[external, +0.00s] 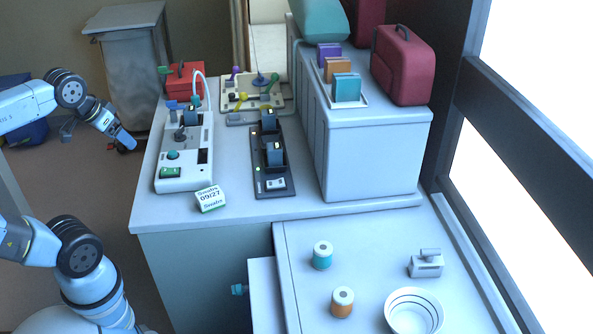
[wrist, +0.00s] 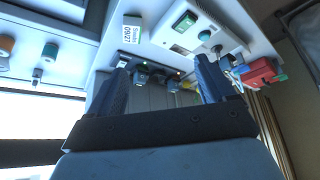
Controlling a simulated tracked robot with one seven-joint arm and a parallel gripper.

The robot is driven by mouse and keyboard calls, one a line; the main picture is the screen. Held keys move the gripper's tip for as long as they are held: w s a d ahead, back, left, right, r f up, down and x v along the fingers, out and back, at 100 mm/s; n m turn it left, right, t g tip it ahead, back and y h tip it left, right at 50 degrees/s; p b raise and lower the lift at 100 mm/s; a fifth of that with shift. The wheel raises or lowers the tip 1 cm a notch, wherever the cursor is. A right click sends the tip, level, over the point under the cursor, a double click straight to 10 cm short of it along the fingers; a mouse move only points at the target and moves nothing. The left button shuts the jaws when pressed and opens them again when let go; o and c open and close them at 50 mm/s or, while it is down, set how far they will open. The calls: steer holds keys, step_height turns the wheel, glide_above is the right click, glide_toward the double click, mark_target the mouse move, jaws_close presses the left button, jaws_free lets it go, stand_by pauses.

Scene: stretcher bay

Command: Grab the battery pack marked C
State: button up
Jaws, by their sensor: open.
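Two blue battery packs stand in a dark charging rack on the bench, a front one (external: 275,152) and a rear one (external: 268,120). Another blue pack (external: 191,116) sits in the white device. No letter is readable on any pack, so I cannot tell which is C. My gripper (external: 127,142) is left of the bench, apart from the packs, small and partly unclear in the external view. In the wrist view its two dark blue fingers (wrist: 163,80) are spread with nothing held between them. The rack (wrist: 148,68) shows beyond them, its packs partly hidden.
The white device (external: 172,182) stands left of the rack (external: 273,190), with a swab box (external: 211,198) in front. A tall white cabinet (external: 372,160) bounds the right side. A tool board (external: 238,95) and red box (external: 186,78) are behind. The bench's front strip is mostly clear.

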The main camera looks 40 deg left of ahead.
steer(key=w+d+r+n+h, duration=0.1)
steer(key=w+d+n+h, duration=0.25)
steer(key=w, duration=0.55)
steer(key=w+d+r+n+h, duration=0.2)
steer(key=w+n, duration=0.2)
steer(key=w, duration=0.4)
steer(key=w+d+r+n+h, duration=0.1)
steer(key=w+d+n+h, duration=0.25)
steer(key=w, duration=0.55)
steer(key=w+a+f+n+t+h, duration=0.15)
steer(key=w+a+n, duration=0.3)
steer(key=w, duration=0.55)
steer(key=w+a+f+n+t+h, duration=0.1)
steer(key=w+a+n+t, duration=0.25)
steer(key=w+n, duration=0.45)
steer(key=w+a+f+n+t+h, duration=0.1)
steer(key=w+a+f+n+t, duration=0.3)
steer(key=w, duration=0.8)
steer(key=g, duration=0.2)
glide_toward(273, 111)
steer(key=x, duration=0.2)
steer(key=shift+w+d+m, duration=0.2)
steer(key=shift+w+m, duration=0.05)
steer(key=shift+d+f, duration=0.1)
steer(key=shift+f, duration=0.1)
steer(key=shift+w+d, duration=0.2)
steer(key=shift+w, duration=0.05)
steer(key=shift+x, duration=3.4)
